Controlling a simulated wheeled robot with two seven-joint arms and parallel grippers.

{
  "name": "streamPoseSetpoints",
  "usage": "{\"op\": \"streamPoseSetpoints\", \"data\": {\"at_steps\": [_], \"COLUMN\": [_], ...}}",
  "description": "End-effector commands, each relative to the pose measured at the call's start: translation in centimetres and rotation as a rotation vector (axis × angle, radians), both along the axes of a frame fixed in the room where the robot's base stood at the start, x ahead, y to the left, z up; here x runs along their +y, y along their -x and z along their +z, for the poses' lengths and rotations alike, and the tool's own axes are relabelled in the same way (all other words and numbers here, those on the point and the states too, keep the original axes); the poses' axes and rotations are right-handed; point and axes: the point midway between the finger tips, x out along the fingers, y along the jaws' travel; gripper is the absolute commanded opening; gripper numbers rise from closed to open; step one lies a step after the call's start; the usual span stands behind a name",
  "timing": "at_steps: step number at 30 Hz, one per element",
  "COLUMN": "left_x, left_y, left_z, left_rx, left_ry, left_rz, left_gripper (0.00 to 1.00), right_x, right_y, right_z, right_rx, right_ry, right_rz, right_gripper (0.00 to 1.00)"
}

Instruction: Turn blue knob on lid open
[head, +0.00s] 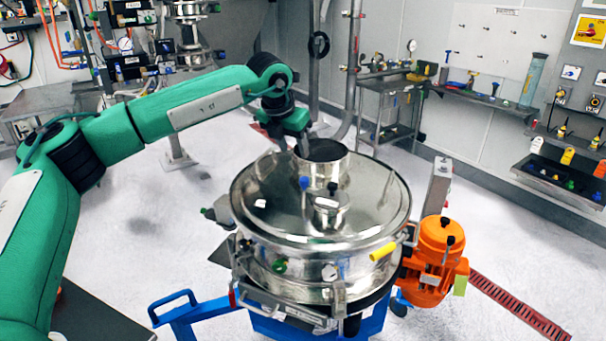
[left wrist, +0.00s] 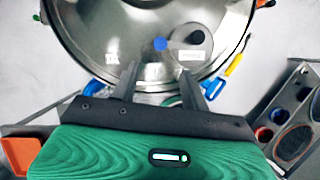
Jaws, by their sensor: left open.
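The round polished metal lid (head: 262,205) sits on the sifter, with a blue knob (head: 304,183) standing up near its middle. My left gripper (head: 302,150) is above the far part of the lid, by the open metal neck (head: 325,152), apart from the blue knob. In the left wrist view, the blue knob (left wrist: 160,44) shows beyond the spread, empty fingers of my left gripper (left wrist: 158,80), roughly centred between them. My right gripper is not in view.
A blue frame (head: 195,312) carries the sifter. Shelves with tools (head: 480,97) line the back wall. The floor around is mostly clear.

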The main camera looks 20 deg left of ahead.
Motion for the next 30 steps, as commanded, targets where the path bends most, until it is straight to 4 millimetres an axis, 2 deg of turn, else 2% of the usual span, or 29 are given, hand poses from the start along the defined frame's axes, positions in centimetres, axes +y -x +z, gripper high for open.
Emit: {"op": "streamPoseSetpoints", "data": {"at_steps": [6,15,21,30], "left_x": [-0.5,-1.1,-1.2,-1.2], "left_y": [-1.7,-3.7,-4.2,-4.3], "left_z": [-4.0,-9.1,-10.5,-10.8], "left_rx": [0.004,0.003,-0.001,-0.001], "left_ry": [0.001,0.002,0.002,0.002], "left_rz": [-0.001,-0.002,-0.002,-0.002], "left_gripper": [0.46,0.46,0.46,0.44], "right_x": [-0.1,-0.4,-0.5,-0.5], "right_y": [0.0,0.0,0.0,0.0], "right_z": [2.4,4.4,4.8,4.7], "right_rx": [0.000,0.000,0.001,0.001], "right_ry": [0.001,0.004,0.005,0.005], "right_rz": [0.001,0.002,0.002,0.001], "right_gripper": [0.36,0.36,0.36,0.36]}}
